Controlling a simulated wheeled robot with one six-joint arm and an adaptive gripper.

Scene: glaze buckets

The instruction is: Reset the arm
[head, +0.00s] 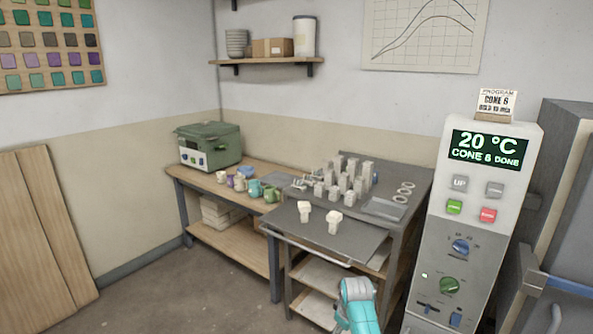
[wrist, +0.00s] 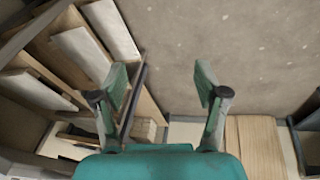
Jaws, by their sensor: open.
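My gripper (wrist: 160,88) shows in the wrist view with its two fingers spread wide apart and nothing between them. Beyond the fingers there is bare floor, with shelving to the left. In the head view, a teal part of my arm (head: 357,304) is at the bottom, in front of the grey work stand. The fingers cannot be made out in the head view.
A grey work stand (head: 343,248) bears several pale posts and two white pieces. A wooden bench (head: 257,206) holds mugs and a green box-shaped device (head: 208,147). The controller panel (head: 465,215) reads 20 °C, CONE 6 DONE. Floor (head: 205,290) at left is clear.

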